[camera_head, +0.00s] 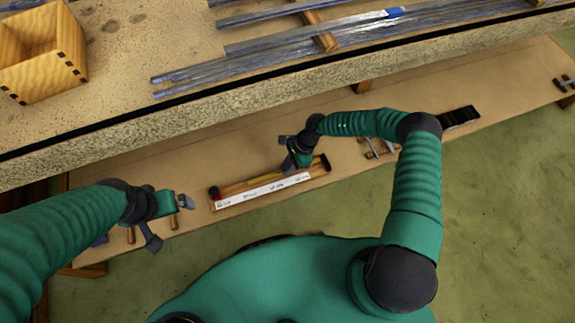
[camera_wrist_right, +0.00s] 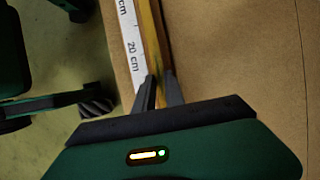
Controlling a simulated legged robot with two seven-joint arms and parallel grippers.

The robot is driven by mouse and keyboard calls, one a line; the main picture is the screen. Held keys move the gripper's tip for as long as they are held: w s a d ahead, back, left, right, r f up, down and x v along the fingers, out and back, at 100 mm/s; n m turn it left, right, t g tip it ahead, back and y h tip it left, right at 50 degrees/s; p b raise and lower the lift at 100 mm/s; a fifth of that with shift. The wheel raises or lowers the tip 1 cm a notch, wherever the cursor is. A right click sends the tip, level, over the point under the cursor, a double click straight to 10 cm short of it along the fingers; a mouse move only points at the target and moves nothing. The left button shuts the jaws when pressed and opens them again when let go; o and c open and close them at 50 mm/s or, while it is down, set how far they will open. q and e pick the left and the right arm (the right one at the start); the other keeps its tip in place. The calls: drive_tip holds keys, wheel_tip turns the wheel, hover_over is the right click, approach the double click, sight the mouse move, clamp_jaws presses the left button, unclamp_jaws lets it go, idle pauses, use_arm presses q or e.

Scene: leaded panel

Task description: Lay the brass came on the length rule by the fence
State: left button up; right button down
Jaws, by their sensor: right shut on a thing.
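The length rule (camera_head: 262,190) is a shallow wooden trough with a white printed scale, lying on the low bench. The brass came (camera_wrist_right: 150,30) is a thin yellow strip running along the rule, right beside the white scale (camera_wrist_right: 130,45); it also shows in the head view (camera_head: 262,181). My right gripper (camera_head: 298,168) is over the right half of the rule. In the wrist view its fingertips (camera_wrist_right: 160,82) are closed on the came. Whether the came rests fully on the rule is hard to tell. My left gripper (camera_head: 170,222) is open and empty, left of the rule.
Tools with metal parts (camera_head: 380,148) and a dark block (camera_head: 460,116) lie farther right. Wooden handles (camera_head: 173,221) lie near my left gripper. Above, the worktop (camera_head: 130,60) carries grey strips (camera_head: 260,65) and a wooden box (camera_head: 42,52).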

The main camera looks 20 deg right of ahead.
drive_tip(key=shift+d+f, duration=0.2)
drive_tip(key=shift+f, duration=0.4)
drive_tip(key=shift+a, duration=0.1)
drive_tip(key=shift+a, duration=0.1)
drive_tip(key=shift+f+b, duration=0.2)
drive_tip(key=shift+b, duration=0.15)
drive_tip(key=c, duration=1.3)
unclamp_jaws()
drive_tip(key=shift+c, duration=0.2)
drive_tip(key=p+v, duration=0.7)
drive_tip(key=v, duration=1)
drive_tip(key=shift+s+f, duration=0.1)
